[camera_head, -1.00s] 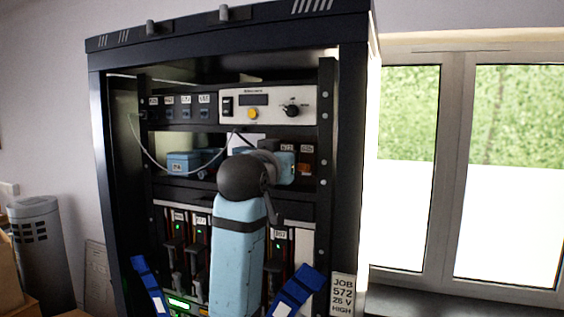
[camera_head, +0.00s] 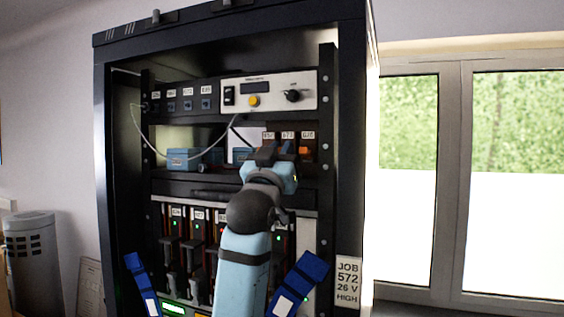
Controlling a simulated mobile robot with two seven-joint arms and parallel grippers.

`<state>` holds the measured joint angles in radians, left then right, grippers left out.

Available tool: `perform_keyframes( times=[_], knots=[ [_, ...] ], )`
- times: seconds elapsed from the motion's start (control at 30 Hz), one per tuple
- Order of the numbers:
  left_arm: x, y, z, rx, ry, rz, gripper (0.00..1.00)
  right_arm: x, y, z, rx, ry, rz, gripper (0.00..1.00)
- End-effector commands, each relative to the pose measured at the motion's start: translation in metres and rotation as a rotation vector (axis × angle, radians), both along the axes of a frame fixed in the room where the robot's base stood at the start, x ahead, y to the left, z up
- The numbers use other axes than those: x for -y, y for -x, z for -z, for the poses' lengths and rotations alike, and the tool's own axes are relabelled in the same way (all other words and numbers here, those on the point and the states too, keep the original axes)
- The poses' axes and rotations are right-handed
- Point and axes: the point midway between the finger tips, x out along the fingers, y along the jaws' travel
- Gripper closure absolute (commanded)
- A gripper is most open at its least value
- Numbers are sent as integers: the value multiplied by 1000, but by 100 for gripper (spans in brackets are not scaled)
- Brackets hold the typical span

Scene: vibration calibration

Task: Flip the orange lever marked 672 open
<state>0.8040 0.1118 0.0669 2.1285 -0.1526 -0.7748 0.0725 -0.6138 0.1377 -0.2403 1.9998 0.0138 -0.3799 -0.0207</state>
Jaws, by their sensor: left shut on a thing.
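Three levers sit in a row on the middle shelf of the rack, each under a small white label. The right one, an orange lever (camera_head: 306,151), shows clearly. The middle label (camera_head: 287,135) seems to read 672, though the print is small. The lever under it and the one to its left are mostly hidden behind my left gripper (camera_head: 266,149). My left gripper is at these levers, its dark jaws shut on one of them. The grasp is hidden, so I cannot tell for certain which lever it holds. My right gripper is not in view.
The black rack (camera_head: 355,160) frames the work on both sides. A white control panel (camera_head: 268,93) with a yellow button and black knob is above. A blue box (camera_head: 184,159) and a thin white cable are left of the gripper. Slotted modules with dark handles (camera_head: 189,247) are below.

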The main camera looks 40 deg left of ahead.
Motion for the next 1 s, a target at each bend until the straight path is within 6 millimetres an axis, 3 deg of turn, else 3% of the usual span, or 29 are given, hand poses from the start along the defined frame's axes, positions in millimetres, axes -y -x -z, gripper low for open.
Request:
perform_keyframes(
  times=[0.47,0.5,0.6,1.0],
  knots=[
    [0,0,1,18,-4,0,100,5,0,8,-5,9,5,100],
    [0,0,1,18,-4,0,82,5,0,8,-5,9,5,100],
    [0,0,1,18,-4,0,59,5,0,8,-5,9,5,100],
    [2,7,7,18,-4,0,58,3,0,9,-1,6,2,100]
  ],
)
